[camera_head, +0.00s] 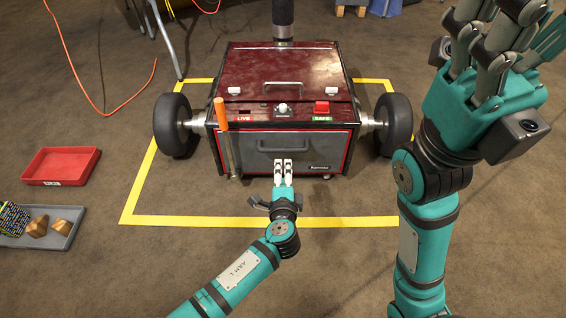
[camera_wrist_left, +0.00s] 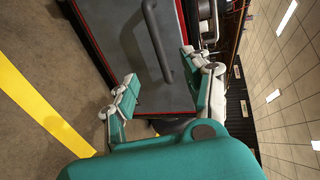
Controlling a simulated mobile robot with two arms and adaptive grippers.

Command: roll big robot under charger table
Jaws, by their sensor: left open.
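The big robot (camera_head: 285,75) is a dark red and black box on two large black wheels, inside a yellow floor outline. Its grey front panel (camera_head: 300,153) has a horizontal handle (camera_head: 284,148). My left gripper (camera_head: 283,167) is in front of that panel, just below the handle. In the left wrist view its fingers (camera_wrist_left: 166,88) are spread with nothing between them, and the handle (camera_wrist_left: 158,40) lies beyond them. My right gripper (camera_head: 500,40) is raised at the upper right, away from the big robot; its finger opening is unclear. I cannot identify the charger table for certain.
A red tray (camera_head: 62,166) and a grey tray (camera_head: 68,228) with wooden pieces lie on the floor at left. Metal legs (camera_head: 160,35) and an orange cable (camera_head: 105,112) are at upper left. Carpet around the yellow outline (camera_head: 135,190) is mostly clear.

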